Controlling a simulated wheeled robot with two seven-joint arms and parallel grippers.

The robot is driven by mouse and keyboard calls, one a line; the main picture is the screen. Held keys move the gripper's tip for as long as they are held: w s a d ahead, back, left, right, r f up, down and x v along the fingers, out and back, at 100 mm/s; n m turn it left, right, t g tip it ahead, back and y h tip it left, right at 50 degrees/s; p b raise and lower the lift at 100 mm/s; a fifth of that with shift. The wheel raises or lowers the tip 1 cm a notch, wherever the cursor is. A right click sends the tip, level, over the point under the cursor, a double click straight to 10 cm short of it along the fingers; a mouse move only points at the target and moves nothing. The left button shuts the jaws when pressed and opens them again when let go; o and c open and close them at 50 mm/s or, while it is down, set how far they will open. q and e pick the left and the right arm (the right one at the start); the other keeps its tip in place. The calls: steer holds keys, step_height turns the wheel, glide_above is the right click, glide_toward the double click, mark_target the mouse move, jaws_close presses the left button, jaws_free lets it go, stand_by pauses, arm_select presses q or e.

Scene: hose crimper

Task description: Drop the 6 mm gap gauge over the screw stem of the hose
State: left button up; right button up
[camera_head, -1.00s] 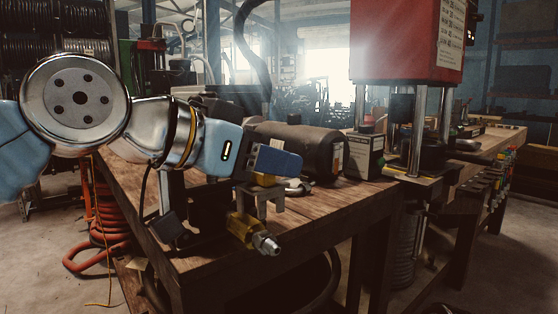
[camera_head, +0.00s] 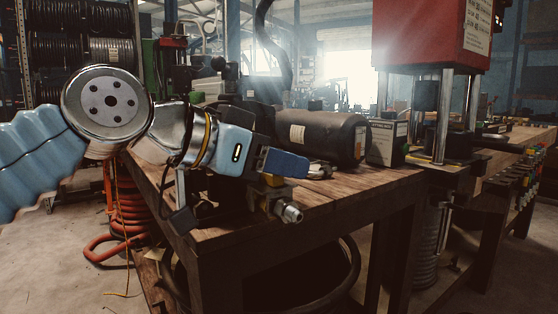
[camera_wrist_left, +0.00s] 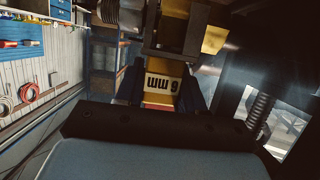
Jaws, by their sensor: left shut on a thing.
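My left gripper (camera_head: 284,163) is shut on the 6 mm gap gauge. In the wrist view the gauge (camera_wrist_left: 161,83) shows its yellow body and an upside-down "6 mm" label between the blue fingers. In the head view, a yellow strip of the gauge (camera_head: 272,180) shows below the fingers, with its grey fork under it. The hose's brass-coloured fitting (camera_head: 264,203) and silver screw stem (camera_head: 289,212) stick out at the bench's front edge, right below the fork. I cannot tell whether the fork touches the stem. My right gripper is out of view.
A dark cylinder (camera_head: 325,135) lies on the wooden bench (camera_head: 375,184) behind the gripper. A small box (camera_head: 387,142) and the red press (camera_head: 432,35) stand to the right. An orange hose (camera_head: 125,215) is coiled on the floor at left.

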arm_select(q)
steer(key=shift+f, duration=0.2)
stand_by(0.5)
steer(key=o, duration=1.2)
